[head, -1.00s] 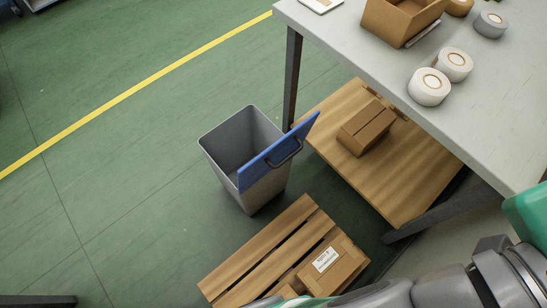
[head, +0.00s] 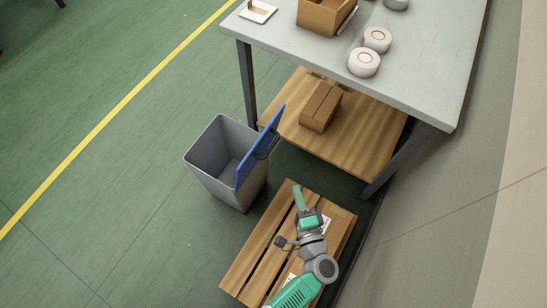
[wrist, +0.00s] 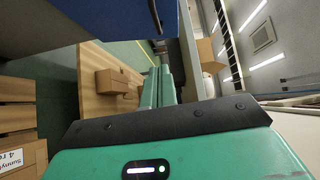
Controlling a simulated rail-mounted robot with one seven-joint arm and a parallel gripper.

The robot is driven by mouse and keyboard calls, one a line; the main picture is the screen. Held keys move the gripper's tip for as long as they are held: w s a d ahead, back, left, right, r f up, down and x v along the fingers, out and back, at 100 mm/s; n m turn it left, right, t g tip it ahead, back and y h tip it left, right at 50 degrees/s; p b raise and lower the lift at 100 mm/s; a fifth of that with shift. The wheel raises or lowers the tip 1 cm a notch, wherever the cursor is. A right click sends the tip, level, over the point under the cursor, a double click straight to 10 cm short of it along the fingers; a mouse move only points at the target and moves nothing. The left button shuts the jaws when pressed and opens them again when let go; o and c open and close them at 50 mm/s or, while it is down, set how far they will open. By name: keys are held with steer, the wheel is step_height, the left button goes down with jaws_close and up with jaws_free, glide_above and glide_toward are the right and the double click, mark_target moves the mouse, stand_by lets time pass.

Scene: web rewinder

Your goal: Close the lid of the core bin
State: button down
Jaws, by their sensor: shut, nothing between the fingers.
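The grey core bin (head: 205,152) stands on the green floor left of the table, its mouth uncovered. Its blue lid (head: 260,146) stands raised on the bin's right side, with a dark handle (head: 267,146) on its outer face. My gripper (head: 298,190) is shut and empty. It is to the right of and below the lid in the head view, over the pallet and apart from the lid. In the wrist view the shut fingers (wrist: 158,84) point away at the centre, and the blue lid (wrist: 100,25) fills the upper left.
A wooden pallet (head: 258,247) with boxes lies below my arm. The grey table (head: 420,75) carries rolls and an open box, and its wooden lower shelf (head: 355,145) holds a carton (head: 320,106). Open floor lies left of the bin.

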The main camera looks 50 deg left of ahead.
steer(key=s+a+b+x, duration=0.1)
steer(key=s+b+x, duration=0.1)
steer(key=x, duration=1.1)
steer(key=shift+a+b, duration=0.15)
steer(key=shift+b, duration=0.5)
steer(key=shift+s+r, duration=0.15)
